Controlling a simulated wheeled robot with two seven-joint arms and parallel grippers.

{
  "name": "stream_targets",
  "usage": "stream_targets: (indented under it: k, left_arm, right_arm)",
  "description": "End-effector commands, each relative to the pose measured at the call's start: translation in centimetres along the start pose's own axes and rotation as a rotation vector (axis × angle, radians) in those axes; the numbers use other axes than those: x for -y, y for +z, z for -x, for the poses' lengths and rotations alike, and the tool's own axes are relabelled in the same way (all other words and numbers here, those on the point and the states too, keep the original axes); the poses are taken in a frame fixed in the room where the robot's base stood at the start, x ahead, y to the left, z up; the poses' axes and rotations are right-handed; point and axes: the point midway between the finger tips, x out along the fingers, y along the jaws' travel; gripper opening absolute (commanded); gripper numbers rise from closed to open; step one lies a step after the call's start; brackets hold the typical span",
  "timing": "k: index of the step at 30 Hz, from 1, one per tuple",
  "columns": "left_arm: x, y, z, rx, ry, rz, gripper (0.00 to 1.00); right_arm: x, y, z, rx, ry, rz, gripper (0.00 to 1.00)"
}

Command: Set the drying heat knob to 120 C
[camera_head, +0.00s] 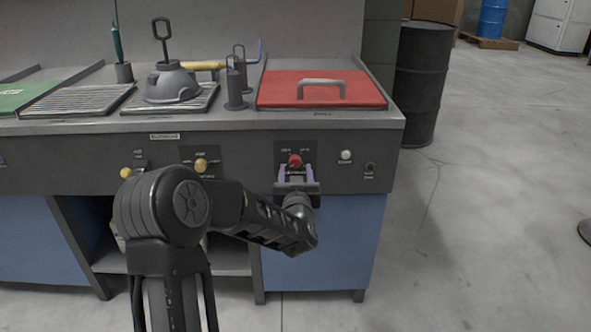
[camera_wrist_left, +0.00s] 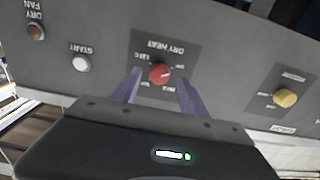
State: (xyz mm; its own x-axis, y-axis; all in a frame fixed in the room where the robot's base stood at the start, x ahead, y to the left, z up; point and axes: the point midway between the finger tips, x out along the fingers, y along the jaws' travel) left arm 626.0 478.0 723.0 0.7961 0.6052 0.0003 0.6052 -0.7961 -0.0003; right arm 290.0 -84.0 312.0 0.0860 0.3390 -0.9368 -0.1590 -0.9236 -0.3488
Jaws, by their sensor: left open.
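The red drying heat knob (camera_head: 295,160) sits on the front panel of the counter, below the red lid. In the left wrist view the same knob (camera_wrist_left: 160,73) is on a dark plate labelled DRY HEAT, with small markings around it that are too small to read surely. My left gripper (camera_head: 296,173) is at the panel in front of the knob. In the left wrist view its two purple fingers (camera_wrist_left: 158,84) are open, one on each side of the knob. I cannot tell whether they touch it. My right gripper is not in view.
A white START button (camera_head: 346,155) and a dark DRY FAN button (camera_head: 370,167) are right of the knob. A yellow knob (camera_head: 201,165) is to its left. A red lid with a grey handle (camera_head: 322,88) lies above. A black drum (camera_head: 423,80) stands at the right.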

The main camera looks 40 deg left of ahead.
Motion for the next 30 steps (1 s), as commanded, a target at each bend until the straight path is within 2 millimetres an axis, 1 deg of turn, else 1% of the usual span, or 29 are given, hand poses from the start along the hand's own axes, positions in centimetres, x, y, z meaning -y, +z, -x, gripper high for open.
stream_targets:
  k: [1, 3, 6, 15, 30]
  left_arm:
    - [0.0, 0.1, -0.7, -0.001, -0.001, 0.001, 0.51]
    - [0.0, 0.1, -1.5, 0.0, 0.0, 0.0, 0.51]
    - [0.0, 0.1, -2.2, 0.0, 0.001, -0.001, 0.51]
    - [0.0, 0.0, -2.4, 0.0, 0.001, -0.001, 0.51]
    - [-0.1, 0.0, -2.3, 0.0, 0.001, 0.0, 0.1]
  right_arm:
    - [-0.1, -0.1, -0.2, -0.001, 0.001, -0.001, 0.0]
    - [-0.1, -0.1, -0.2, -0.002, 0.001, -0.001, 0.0]
    - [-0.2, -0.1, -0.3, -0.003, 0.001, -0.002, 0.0]
    - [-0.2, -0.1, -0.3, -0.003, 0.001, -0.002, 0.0]
    - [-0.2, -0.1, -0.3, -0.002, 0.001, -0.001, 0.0]
